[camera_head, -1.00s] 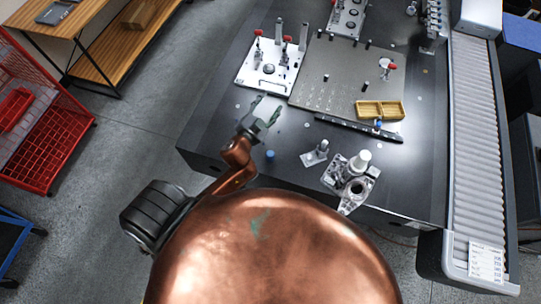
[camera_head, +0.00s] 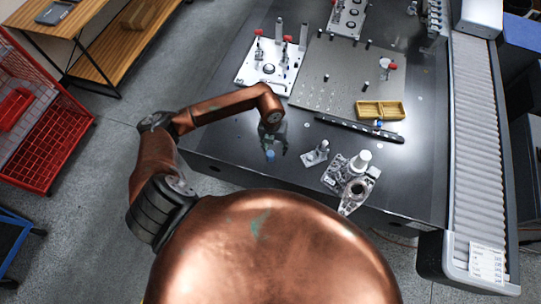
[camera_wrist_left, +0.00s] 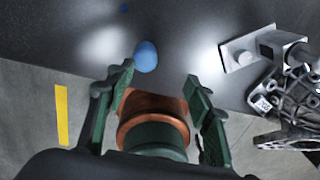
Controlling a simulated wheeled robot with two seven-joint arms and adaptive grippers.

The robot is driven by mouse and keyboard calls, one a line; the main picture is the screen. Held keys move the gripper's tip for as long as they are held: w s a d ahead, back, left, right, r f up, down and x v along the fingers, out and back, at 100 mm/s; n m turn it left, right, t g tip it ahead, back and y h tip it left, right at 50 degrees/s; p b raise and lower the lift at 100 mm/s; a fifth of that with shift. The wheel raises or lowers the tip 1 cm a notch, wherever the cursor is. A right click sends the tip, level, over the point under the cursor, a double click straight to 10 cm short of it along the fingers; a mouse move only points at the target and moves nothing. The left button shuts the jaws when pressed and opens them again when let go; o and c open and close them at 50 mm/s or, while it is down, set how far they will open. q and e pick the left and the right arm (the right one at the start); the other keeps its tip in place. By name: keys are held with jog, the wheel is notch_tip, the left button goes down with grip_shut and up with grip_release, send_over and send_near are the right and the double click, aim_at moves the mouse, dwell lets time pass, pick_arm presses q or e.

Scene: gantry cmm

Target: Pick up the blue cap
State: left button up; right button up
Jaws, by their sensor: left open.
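The blue cap (camera_head: 270,156) stands on the dark table near its front left edge. It also shows in the left wrist view (camera_wrist_left: 146,56), just beyond the tips of my left gripper's fingers and nearer the left finger. My left gripper (camera_head: 274,138) points down over the table right by the cap, its fingers partly hidden under the arm in the head view. In the left wrist view the gripper (camera_wrist_left: 158,76) has its green fingers spread apart with nothing held between them. My right gripper is not in view.
To the cap's right stand a small metal bracket (camera_head: 315,153) and a metal casting (camera_head: 352,183). A black bar (camera_head: 350,131), a yellow tray (camera_head: 380,110) and a white fixture plate (camera_head: 262,77) lie farther back. A roller conveyor (camera_head: 478,140) runs along the right.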

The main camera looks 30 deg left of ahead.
aim_at(270, 153)
pick_arm(q)
jog(key=shift+a+f+y, duration=0.4)
jog(key=shift+a+f, duration=0.6)
jog(key=f, duration=0.5)
jog(key=shift+s+d+f, duration=0.1)
jog(key=shift+s+f, duration=0.1)
jog(key=shift+f, duration=0.2)
jog(key=c, duration=0.9)
jog(key=shift+r, duration=0.15)
